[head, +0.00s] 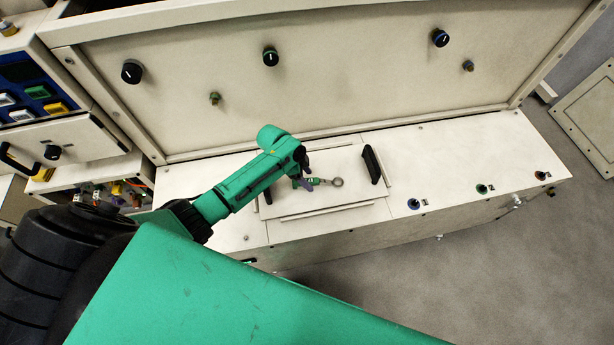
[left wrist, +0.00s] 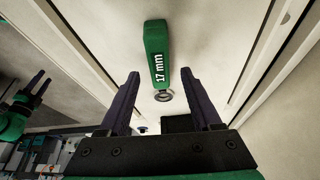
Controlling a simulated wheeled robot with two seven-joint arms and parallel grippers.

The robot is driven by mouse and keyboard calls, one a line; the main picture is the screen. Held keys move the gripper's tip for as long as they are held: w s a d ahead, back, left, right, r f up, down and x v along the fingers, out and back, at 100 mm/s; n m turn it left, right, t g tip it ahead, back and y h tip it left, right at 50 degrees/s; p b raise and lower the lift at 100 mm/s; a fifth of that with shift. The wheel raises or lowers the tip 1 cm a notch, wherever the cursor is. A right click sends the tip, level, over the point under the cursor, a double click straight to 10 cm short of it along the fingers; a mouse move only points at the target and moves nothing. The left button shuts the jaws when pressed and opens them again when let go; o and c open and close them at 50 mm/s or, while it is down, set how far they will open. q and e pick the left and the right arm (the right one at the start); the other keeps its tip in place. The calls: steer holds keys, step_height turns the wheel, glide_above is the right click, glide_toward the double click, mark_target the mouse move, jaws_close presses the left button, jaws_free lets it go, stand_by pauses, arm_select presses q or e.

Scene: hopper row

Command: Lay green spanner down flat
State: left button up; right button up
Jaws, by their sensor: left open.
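The green spanner (head: 318,181) appears to lie on a pale lid (head: 350,206) on the bench, its metal ring end pointing right in the head view. In the left wrist view the spanner (left wrist: 157,52) shows its green handle marked "17 mm", with the ring end nearest the gripper. My left gripper (head: 304,176) is open at the spanner's handle end in the head view. In the left wrist view the fingers of this gripper (left wrist: 160,78) stand apart on either side of the spanner's line, with visible gaps. My right gripper (left wrist: 30,90) shows partly at the left edge there; its jaw state is unclear.
A black handle (head: 371,164) stands upright at the lid's right end. Low rails edge the lid. A pale panel with knobs (head: 270,56) rises behind the bench. Small coloured knobs (head: 414,203) sit on the clear bench top at right. A drawer unit (head: 60,145) stands at left.

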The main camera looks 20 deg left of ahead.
arm_select(q)
steer(key=shift+a+r, duration=0.2)
steer(key=shift+r, duration=0.2)
steer(key=v, duration=1.3)
steer(key=shift+r+p, duration=0.35)
steer(key=shift+p, duration=0.05)
steer(key=shift+s, duration=0.15)
